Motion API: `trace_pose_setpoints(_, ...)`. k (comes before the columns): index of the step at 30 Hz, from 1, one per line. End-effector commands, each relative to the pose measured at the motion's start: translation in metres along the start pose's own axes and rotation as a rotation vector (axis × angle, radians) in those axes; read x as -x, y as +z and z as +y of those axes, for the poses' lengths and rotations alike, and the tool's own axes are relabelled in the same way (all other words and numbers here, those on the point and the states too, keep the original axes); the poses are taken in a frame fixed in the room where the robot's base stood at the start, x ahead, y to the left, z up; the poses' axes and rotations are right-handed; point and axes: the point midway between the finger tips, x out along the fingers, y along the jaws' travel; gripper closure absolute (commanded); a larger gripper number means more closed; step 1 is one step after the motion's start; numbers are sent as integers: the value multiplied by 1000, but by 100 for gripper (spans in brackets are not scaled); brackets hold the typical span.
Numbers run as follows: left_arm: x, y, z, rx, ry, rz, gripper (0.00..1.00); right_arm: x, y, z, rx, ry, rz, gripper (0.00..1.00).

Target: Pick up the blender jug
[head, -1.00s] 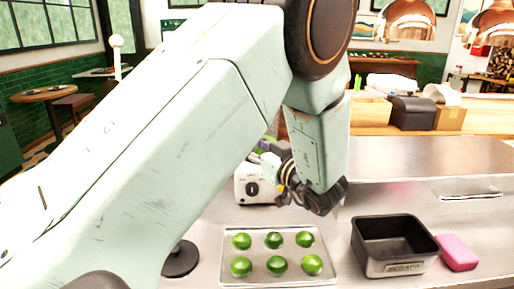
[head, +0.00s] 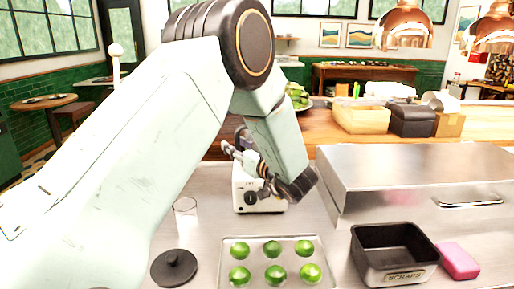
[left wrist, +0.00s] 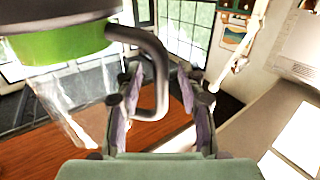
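In the left wrist view a clear blender jug (left wrist: 75,100) with a green band and a dark grey handle (left wrist: 158,65) fills the upper left. My left gripper (left wrist: 160,100) has its two fingers apart, one on each side of the handle's lower end, with gaps showing. In the head view my left gripper (head: 234,149) is just above the white blender base (head: 240,188), which has a dark dial. The jug cannot be made out in the head view, where my arm covers much of that area. My right gripper is in neither view.
A tray (head: 228,262) of several limes lies in front of the base. A black scraps bin (head: 395,262), a pink sponge (head: 457,260) and a steel box (head: 400,175) stand right. A black lid (head: 174,267) and a clear glass (head: 185,218) are left.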

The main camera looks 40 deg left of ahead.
Motion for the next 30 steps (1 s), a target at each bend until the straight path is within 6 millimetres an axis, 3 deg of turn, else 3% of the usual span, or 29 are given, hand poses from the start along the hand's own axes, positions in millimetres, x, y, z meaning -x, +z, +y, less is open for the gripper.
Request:
trace_pose_setpoints(4,0,0,0,0,0,0,63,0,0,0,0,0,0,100)
trace_pose_setpoints(17,1,0,0,1,0,0,99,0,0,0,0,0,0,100)
trace_pose_setpoints(30,1,-1,0,2,0,1,100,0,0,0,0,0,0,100)
